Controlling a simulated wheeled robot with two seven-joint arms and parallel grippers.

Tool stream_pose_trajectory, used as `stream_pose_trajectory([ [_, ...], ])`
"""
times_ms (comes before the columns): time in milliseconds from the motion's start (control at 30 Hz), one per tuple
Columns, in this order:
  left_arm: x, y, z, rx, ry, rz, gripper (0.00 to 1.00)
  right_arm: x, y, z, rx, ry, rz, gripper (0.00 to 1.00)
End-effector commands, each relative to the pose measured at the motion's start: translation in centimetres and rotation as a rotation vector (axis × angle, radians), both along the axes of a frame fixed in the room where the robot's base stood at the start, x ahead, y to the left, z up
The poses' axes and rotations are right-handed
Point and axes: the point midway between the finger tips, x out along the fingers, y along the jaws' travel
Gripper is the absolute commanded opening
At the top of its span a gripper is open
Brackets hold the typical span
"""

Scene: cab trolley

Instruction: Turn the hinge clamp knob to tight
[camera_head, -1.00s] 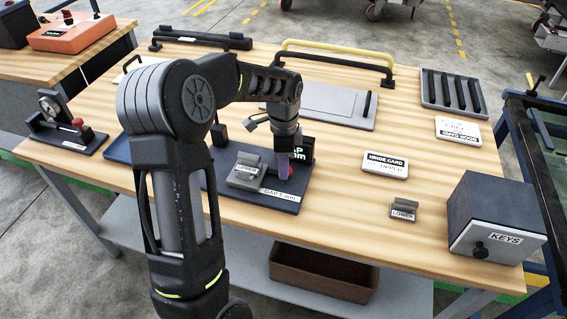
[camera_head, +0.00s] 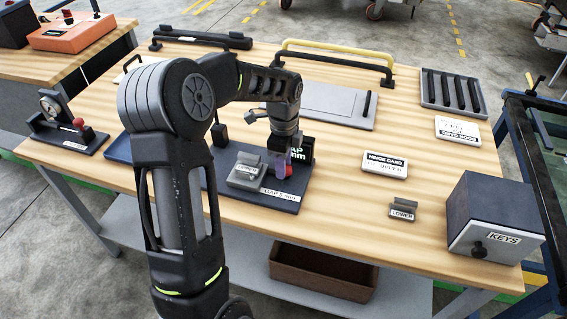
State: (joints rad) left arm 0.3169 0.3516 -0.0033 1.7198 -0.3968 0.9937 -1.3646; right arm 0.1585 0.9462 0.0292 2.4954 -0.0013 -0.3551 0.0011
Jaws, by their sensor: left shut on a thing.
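The hinge clamp stands on a dark base plate (camera_head: 285,202) marked "GAP 5 mm". Its red knob (camera_head: 290,171) is mostly hidden by my left gripper (camera_head: 281,172). The gripper points down from above and is shut on the knob. A grey hinge piece labelled "UPPER" (camera_head: 247,171) sits on the plate just left of the knob. A dark display with green text (camera_head: 302,149) stands behind the gripper and is partly covered. My right gripper is not in view.
A loose "LOWER" hinge piece (camera_head: 403,209), a hinge card (camera_head: 385,165) and a "KEYS" box (camera_head: 490,225) are to the right. Behind are a panel with a handle (camera_head: 325,101) and a slotted tray (camera_head: 453,92). Bare wood lies between.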

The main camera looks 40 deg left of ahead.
Motion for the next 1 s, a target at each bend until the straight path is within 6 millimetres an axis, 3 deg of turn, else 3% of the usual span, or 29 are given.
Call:
stream_pose_trajectory([
  [300,0.0,0.0,0.0,0.001,-0.001,-0.001,0.56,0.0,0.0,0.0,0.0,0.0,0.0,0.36],
  [633,0.1,0.0,0.4,0.001,-0.002,0.0,0.56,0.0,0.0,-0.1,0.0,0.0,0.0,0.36],
  [1000,0.1,0.1,5.7,0.002,-0.003,0.0,0.56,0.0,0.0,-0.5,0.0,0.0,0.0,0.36],
])
